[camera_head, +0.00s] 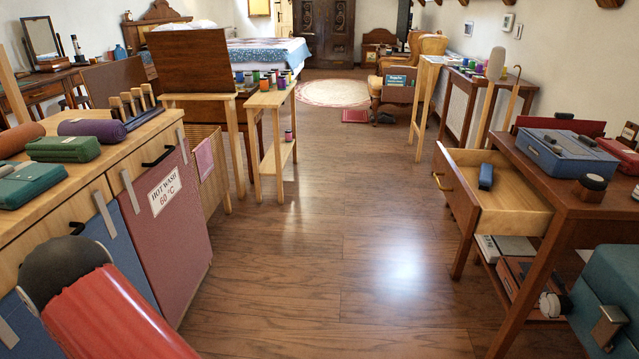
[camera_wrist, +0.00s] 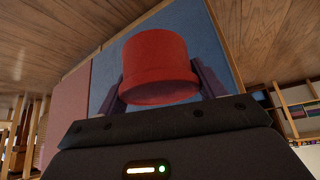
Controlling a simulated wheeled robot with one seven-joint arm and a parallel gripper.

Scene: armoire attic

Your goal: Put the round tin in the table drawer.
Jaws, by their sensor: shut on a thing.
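A red round tin (camera_wrist: 158,62) shows in the wrist view between the two dark fingers of my gripper (camera_wrist: 160,84). My gripper is shut on it, with a blue cabinet door behind. I cannot make out the tin or the gripper in the head view. The table drawer (camera_head: 510,205) is pulled out from the brown table (camera_head: 555,181) at the right of the head view. A small dark blue item (camera_head: 486,176) lies inside it, with bare room around it.
A teal box (camera_head: 610,290) is at the front right. A cabinet with a "HOT WASH" sign (camera_head: 165,188) stands left. The wooden floor (camera_head: 350,230) between is clear.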

